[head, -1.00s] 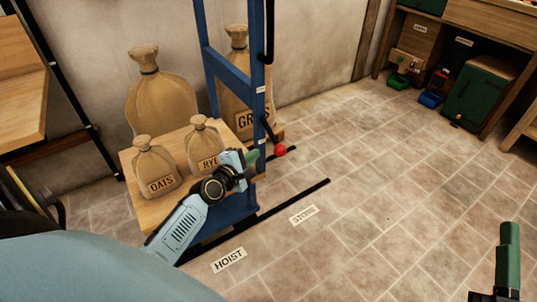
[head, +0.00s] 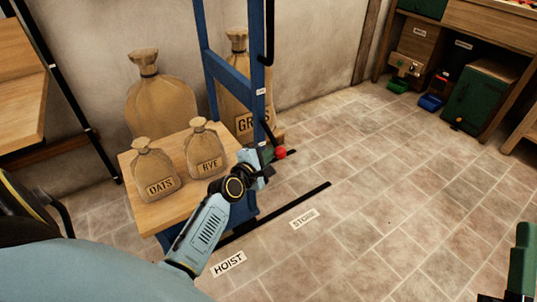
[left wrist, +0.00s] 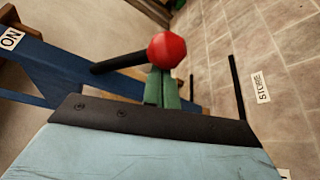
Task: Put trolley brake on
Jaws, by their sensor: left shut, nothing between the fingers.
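The trolley has a blue upright frame (head: 222,72) and a wooden deck (head: 150,210) carrying an oats sack (head: 155,172) and a rye sack (head: 205,152). Its brake lever (head: 268,132) is a black rod angling down from the frame to a red knob (head: 281,153). My left gripper (head: 267,154) is shut and empty, with its green fingertips close beside the knob. In the left wrist view the red knob (left wrist: 167,50) shows just beyond the fingertips (left wrist: 162,85); I cannot tell whether they touch. An "ON" label (left wrist: 11,40) is on the frame. My right gripper (head: 522,260) is partly in view at the lower right edge.
Large sacks (head: 160,95) stand behind the trolley by the wall. Floor labels read HOIST (head: 228,263) and STORE (head: 304,218), beside a black floor line (head: 285,212). A bench with a green cabinet (head: 475,98) is at the back right. The middle floor is clear.

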